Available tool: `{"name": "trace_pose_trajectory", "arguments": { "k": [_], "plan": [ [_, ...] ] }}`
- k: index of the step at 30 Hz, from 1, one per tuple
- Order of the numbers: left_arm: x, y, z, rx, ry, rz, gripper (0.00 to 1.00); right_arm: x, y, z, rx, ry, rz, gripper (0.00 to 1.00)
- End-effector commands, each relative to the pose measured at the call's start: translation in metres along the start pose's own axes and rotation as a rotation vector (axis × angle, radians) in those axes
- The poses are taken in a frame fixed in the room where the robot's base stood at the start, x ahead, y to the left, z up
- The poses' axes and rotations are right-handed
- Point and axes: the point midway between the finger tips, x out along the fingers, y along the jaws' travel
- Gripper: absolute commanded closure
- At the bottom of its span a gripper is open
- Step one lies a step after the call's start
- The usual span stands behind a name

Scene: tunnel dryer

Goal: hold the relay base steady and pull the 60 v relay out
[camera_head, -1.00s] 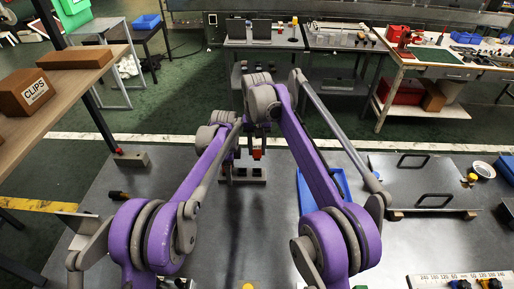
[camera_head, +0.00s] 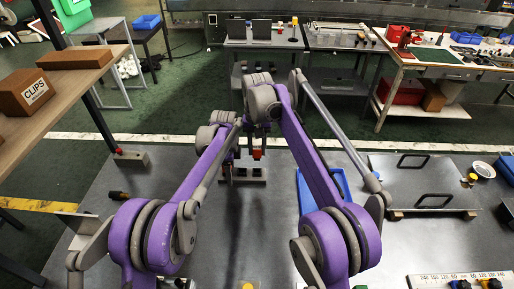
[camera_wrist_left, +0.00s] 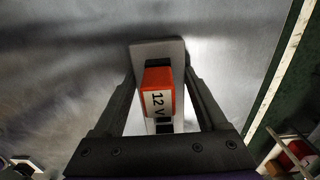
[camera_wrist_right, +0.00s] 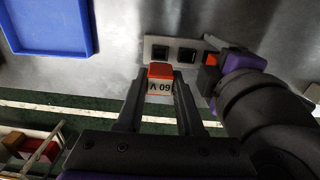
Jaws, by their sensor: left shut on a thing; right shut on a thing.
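The pale relay base (camera_head: 245,175) lies on the grey table. In the right wrist view the base (camera_wrist_right: 149,42) shows two dark, empty sockets. The orange 12 V relay (camera_wrist_left: 158,82) stands at one end of the base. My left gripper (camera_wrist_left: 162,70) is shut across the base, its fingers on either side of the 12 V relay. My right gripper (camera_wrist_right: 160,74) is shut on the 60 V relay (camera_wrist_right: 160,87), which has an orange top and a white label. In the head view the 60 V relay (camera_head: 257,154) appears just above the base, clear of the sockets.
A blue tray (camera_wrist_right: 45,25) lies to the right of the base in the head view. A dark panel with handles (camera_head: 425,178) lies further right. My two arms are close together over the base. The table left of the base is mostly bare.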

Motion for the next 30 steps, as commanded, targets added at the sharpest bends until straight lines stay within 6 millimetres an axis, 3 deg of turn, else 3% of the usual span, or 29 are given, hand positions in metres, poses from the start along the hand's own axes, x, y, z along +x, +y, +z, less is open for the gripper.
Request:
{"name": "trace_pose_trajectory", "arguments": {
  "k": [2, 3, 7, 17, 20, 30],
  "plan": [
    [0.000, 0.000, 0.000, 0.000, 0.000, 0.000, 0.95, 0.000, 0.000, 0.000, 0.000, 0.000, 0.000, 1.00],
    [0.000, 0.000, 0.000, 0.000, 0.000, 0.000, 0.24, 0.000, 0.000, 0.000, 0.000, 0.000, 0.000, 1.00],
    [0.000, 0.000, 0.000, 0.000, 0.000, 0.000, 0.00, 0.000, 0.000, 0.000, 0.000, 0.000, 0.000, 1.00],
    [-0.005, 0.000, 0.000, 0.000, 0.000, 0.000, 0.00, 0.000, 0.000, 0.000, 0.000, 0.000, 0.000, 1.00],
    [-0.018, 0.000, 0.000, 0.000, 0.000, 0.000, 0.00, 0.000, 0.000, 0.000, 0.000, 0.000, 0.000, 1.00],
    [-0.089, 0.000, 0.000, 0.000, 0.000, 0.000, 0.00, 0.000, 0.000, 0.000, 0.000, 0.000, 0.000, 1.00]
  ]
}}
